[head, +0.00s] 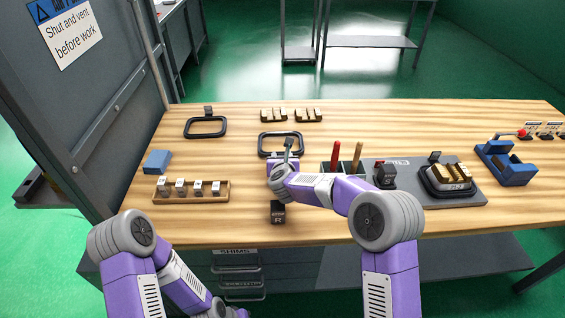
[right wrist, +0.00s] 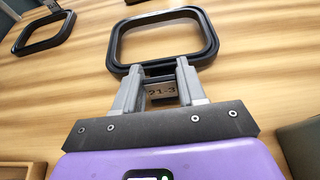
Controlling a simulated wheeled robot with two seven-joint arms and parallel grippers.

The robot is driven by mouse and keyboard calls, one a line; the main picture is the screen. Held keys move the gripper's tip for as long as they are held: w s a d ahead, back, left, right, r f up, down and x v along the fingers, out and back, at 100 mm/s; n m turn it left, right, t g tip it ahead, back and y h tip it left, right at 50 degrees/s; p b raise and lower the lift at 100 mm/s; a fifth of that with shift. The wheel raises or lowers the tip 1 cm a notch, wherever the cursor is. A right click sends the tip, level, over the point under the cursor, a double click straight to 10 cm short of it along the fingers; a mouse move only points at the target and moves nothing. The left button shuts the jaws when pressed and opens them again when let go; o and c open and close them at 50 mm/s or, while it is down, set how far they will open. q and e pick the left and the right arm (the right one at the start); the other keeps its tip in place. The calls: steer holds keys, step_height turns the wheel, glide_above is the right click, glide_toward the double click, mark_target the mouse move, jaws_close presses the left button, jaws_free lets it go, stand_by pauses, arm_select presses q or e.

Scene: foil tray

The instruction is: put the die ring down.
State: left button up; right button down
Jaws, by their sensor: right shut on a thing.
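The die ring (head: 281,134) is a black rounded rectangular frame near the middle of the wooden table. In the right wrist view the die ring (right wrist: 211,40) extends away from my right gripper (right wrist: 160,84). The two grey fingers are closed on a small tab at its near edge, marked with what looks like "21-3". In the head view my right gripper (head: 283,158) is partly covered by its own arm. I cannot tell whether the ring touches the table. My left arm shows at lower left, but its gripper is out of view.
A second black ring (head: 206,127) lies to the left. Brass pieces (head: 290,115) sit behind the held ring. A wooden rack (head: 193,195) and a blue block (head: 157,161) stand left. A grey panel (head: 455,198) with tools lies right. Bare table lies between the two rings.

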steer(key=shift+f, duration=0.45)
steer(key=c, duration=0.6)
jaws_free()
steer(key=shift+c, duration=0.2)
steer(key=v, duration=1.2)
steer(key=shift+f+p, duration=0.1)
steer(key=shift+p, duration=0.3)
